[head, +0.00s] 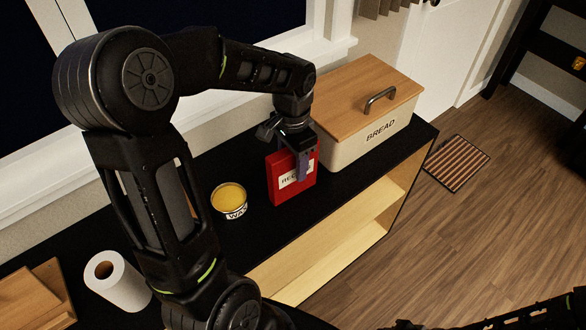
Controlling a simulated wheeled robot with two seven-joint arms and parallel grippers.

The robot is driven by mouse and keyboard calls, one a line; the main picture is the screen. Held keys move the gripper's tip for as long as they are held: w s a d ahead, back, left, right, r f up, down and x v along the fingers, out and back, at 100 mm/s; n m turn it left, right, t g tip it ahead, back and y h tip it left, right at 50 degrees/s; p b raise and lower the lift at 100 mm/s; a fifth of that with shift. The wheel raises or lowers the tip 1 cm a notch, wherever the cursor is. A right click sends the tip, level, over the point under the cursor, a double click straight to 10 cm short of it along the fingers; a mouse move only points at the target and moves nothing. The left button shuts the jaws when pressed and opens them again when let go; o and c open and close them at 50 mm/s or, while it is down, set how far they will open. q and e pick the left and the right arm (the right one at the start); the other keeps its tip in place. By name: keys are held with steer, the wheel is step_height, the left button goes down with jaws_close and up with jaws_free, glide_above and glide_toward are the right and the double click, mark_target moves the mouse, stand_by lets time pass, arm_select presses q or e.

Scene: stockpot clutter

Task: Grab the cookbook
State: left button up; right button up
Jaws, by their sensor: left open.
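The red cookbook (278,182) stands upright on the black top of a low cabinet, its white label partly covered. My left gripper (299,168) reaches down over it from above. One finger hangs in front of the cover, over the label; the other finger is hidden, so I cannot tell whether it is behind the book. The left gripper is open, and I cannot tell whether the finger touches the cover. My right arm shows only as a dark strip at the bottom right edge; its jaws cannot be made out.
A bread box (362,130) with a wooden lid stands close to the right of the cookbook. A yellow wax tin (229,197) stands to its left. A paper towel roll (118,282) and wooden boards (32,300) are at the lower left. The window wall runs behind.

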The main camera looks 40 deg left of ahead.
arm_select(q)
steer(key=shift+f, duration=0.15)
steer(key=shift+c, duration=0.4)
jaws_close()
stand_by(0.5)
